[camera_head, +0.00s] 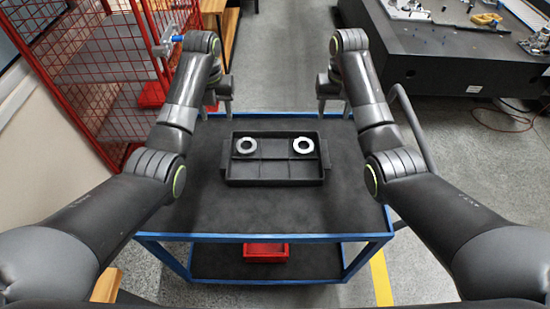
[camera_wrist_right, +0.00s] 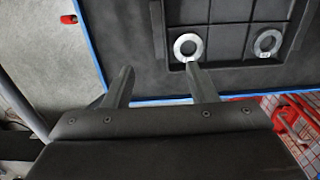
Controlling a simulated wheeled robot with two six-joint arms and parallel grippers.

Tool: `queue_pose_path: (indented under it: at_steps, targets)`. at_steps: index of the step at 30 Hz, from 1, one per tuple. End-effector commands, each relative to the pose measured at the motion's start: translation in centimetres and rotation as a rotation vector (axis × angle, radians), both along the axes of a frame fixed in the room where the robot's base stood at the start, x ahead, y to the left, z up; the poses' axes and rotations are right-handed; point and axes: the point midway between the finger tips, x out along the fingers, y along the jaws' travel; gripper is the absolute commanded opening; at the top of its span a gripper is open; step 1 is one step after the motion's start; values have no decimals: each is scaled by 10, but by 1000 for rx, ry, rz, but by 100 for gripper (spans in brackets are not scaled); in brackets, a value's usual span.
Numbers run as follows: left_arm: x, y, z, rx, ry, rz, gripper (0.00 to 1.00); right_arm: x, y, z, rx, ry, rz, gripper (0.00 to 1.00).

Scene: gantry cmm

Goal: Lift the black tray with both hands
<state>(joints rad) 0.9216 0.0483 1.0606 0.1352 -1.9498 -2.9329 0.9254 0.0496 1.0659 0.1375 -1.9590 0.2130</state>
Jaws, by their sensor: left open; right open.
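The black tray (camera_head: 275,182) lies flat on the cart's dark top in the head view, with a handle tab on its left and right ends. Two metal rings, the left ring (camera_head: 246,146) and the right ring (camera_head: 303,145), lie inside it. My left gripper (camera_head: 219,110) is open and empty beyond the tray's far left corner. My right gripper (camera_head: 334,108) is open and empty beyond the far right corner. In the right wrist view its spread fingers (camera_wrist_right: 160,86) show below the tray (camera_wrist_right: 228,50), with one fingertip overlapping the tray's edge. Neither gripper visibly touches the tray.
The blue-edged cart (camera_head: 265,215) has free top around the tray. A red bin (camera_head: 266,252) sits on its lower shelf. A red mesh cage (camera_head: 95,85) stands to the left, and a dark machine table (camera_head: 450,55) at the back right.

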Motion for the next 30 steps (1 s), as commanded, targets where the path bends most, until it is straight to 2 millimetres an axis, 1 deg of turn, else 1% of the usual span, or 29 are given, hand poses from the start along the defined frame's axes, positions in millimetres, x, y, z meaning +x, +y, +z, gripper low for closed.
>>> queue_pose_path:
  at_steps: [5, 8, 24, 30]
  targets:
    - [0, 0, -6, 0, 1, 2, 52, 0, 0, -6, 0, 1, 0, 52]
    - [-1, 0, -19, 0, 4, 3, 52, -1, 0, -18, -1, 3, -1, 52]
    - [-1, 0, -121, 1, 3, 3, 52, -1, 0, -121, -1, 3, 0, 52]
    - [-1, 0, -149, 1, 2, 3, 52, -1, 0, -149, -1, 2, 0, 52]
